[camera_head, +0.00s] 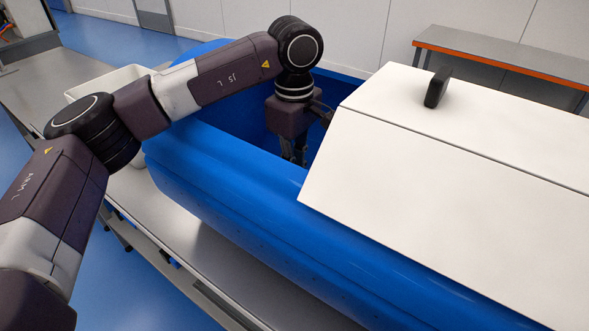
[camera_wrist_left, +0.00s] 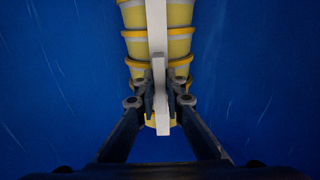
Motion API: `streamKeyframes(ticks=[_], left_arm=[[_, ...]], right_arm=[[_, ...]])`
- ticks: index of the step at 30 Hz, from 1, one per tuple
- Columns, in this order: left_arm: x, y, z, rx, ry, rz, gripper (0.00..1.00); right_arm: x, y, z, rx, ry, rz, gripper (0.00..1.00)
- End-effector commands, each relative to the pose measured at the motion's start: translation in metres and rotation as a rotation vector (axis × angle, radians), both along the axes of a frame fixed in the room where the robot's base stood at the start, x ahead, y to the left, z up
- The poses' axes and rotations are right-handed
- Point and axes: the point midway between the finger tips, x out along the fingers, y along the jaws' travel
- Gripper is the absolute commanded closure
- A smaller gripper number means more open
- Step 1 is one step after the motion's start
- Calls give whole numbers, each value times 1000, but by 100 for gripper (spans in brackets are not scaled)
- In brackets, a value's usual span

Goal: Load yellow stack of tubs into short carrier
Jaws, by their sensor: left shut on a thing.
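A yellow stack of tubs (camera_wrist_left: 180,48) with darker yellow rims shows in the left wrist view, with a white bar (camera_wrist_left: 157,25) running along it. My left gripper (camera_wrist_left: 160,90) is shut on this white bar, at the near end of the stack. Blue walls surround the stack. In the head view, my left gripper (camera_head: 294,158) reaches down into the open end of a large blue carrier (camera_head: 225,165); the stack is hidden there. A white lid (camera_head: 450,160) with a black handle covers the right part of the carrier. My right gripper is not in view.
The carrier stands on a grey metal table (camera_head: 205,255). A white bin (camera_head: 105,82) is partly hidden behind my left arm. A grey bench (camera_head: 500,62) with an orange edge stands at the back right, near the wall. The lid edge is close beside my left gripper.

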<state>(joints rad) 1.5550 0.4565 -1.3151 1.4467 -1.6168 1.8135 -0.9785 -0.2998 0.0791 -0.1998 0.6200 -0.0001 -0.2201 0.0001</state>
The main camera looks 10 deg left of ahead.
Motion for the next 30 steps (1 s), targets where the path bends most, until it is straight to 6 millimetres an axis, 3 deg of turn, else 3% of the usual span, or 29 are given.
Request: streamKeyframes(ticks=[6, 7, 12, 22, 26, 30], left_arm=[[1, -1, -1, -4, -6, 0, 100], [1, -1, 0, -4, -6, 0, 87], [1, 0, -1, -2, -4, 0, 70], [0, 0, -2, 1, 2, 0, 70], [1, 0, 16, 1, -3, 0, 70], [1, 0, 46, -1, -5, 1, 70]], right_arm=[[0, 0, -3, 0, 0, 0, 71], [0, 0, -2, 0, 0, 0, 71], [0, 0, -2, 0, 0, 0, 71], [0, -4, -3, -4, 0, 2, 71], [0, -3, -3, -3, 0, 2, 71], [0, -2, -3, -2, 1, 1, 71]])
